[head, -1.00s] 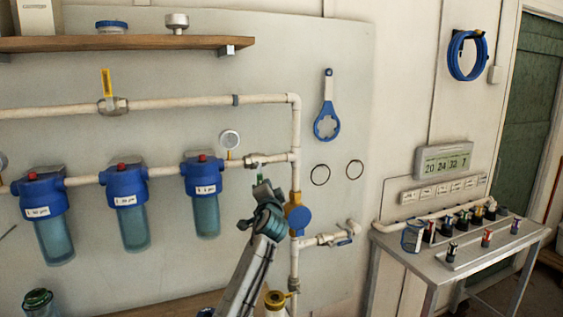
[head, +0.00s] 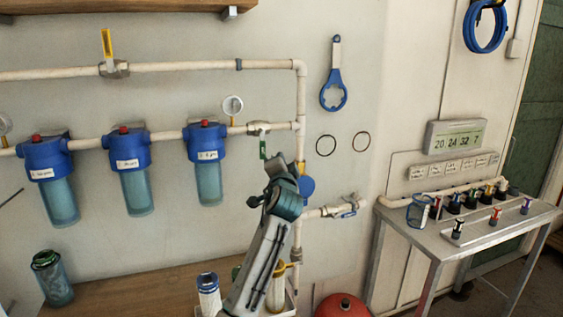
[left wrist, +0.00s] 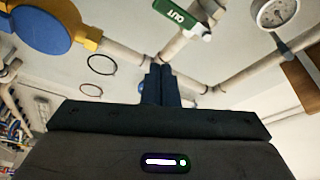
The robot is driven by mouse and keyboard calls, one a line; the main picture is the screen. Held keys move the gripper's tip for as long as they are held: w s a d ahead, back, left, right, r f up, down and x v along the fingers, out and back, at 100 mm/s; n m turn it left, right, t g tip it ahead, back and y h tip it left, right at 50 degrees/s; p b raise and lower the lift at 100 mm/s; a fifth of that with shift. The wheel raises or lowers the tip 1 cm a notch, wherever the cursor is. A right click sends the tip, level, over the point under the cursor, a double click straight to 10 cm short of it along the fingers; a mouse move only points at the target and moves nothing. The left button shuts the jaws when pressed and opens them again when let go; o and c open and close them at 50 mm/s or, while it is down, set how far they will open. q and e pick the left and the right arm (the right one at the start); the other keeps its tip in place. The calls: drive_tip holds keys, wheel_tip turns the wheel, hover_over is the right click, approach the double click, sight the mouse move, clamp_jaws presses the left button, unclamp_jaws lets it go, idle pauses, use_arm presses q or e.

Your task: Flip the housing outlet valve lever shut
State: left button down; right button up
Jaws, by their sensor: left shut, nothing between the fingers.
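The housing outlet valve (head: 258,127) sits on the lower horizontal pipe, right of the third blue filter housing. Its green lever (head: 263,149) hangs down, across the pipe. In the left wrist view the lever (left wrist: 181,14) shows large, marked "OUT", at the top. My left gripper (head: 278,166) is just below and right of the lever in the head view; its fingertips are hard to make out there. In the left wrist view its fingers (left wrist: 157,77) are shut and empty, apart from the lever in the picture. My right gripper is in neither view.
A blue round fitting (head: 307,188) on the vertical pipe is partly behind my left arm. A gauge (head: 232,105) stands left of the valve. Blue-topped housings (head: 205,133) line the pipe. A bench (head: 130,285) lies below, and a metal table (head: 480,232) stands right.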

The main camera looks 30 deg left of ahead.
use_arm(q)
drive_tip(key=shift+v, duration=1.25)
drive_tip(key=shift+w+d, duration=0.15)
drive_tip(key=shift+d, duration=0.15)
